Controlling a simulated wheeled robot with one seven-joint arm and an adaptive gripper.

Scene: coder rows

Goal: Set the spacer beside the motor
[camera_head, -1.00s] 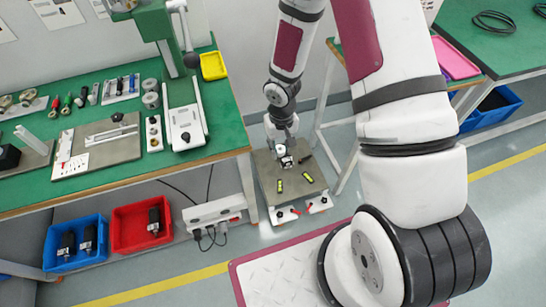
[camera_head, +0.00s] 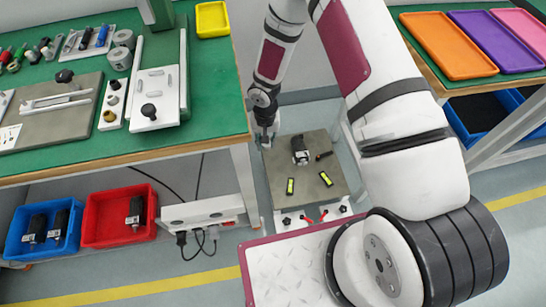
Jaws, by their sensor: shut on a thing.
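My gripper (camera_head: 267,138) is at the left edge of a grey plate (camera_head: 270,185), low between the two benches. Its fingers look closed, but what they hold is too small to make out; I cannot identify the spacer in it. A small silver-and-black part (camera_head: 300,150), possibly the motor, sits on the plate to the right of the gripper, apart from it. A short dark piece (camera_head: 323,155) lies just right of that part. Black motor-like parts also lie in the blue bin (camera_head: 17,250) and the red bin (camera_head: 97,232).
The left green bench (camera_head: 205,100) carries a lever press, metal rings (camera_head: 119,59), a grey board and a yellow tray (camera_head: 212,20). Orange (camera_head: 450,45) and purple (camera_head: 495,40) trays lie on the right bench. A white socket box (camera_head: 203,211) hangs beside the plate.

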